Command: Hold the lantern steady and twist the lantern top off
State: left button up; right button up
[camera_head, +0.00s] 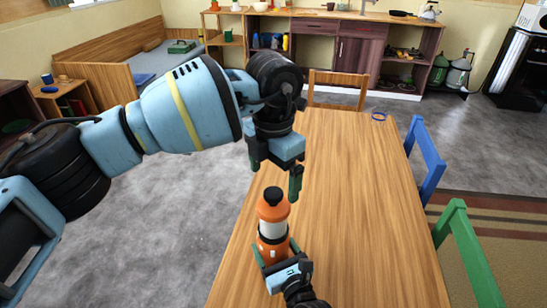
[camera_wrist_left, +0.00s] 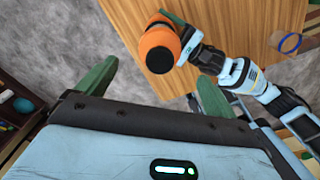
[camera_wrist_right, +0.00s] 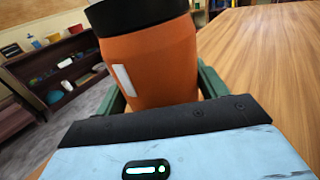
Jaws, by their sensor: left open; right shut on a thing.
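The lantern (camera_head: 272,230) stands upright at the near left edge of the wooden table. It has an orange base, a pale middle and an orange top (camera_head: 273,205) with a black knob. My right gripper (camera_head: 274,254) is shut on the lantern's orange base, which fills the right wrist view (camera_wrist_right: 152,62) between the green fingers. My left gripper (camera_head: 276,178) is open and empty, above the lantern top and apart from it. In the left wrist view, the lantern top (camera_wrist_left: 159,48) shows beyond the open green fingers (camera_wrist_left: 152,88).

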aim_at(273, 192)
pick_arm(q)
notch_tip(273, 192, down, 7)
jog(key=shift+f, duration=0.15)
jog(key=shift+c, duration=0.4)
jog(key=c, duration=1)
jog(key=shift+m, duration=1.4)
jog(key=shift+m, duration=0.6)
jog(key=o, duration=1.1)
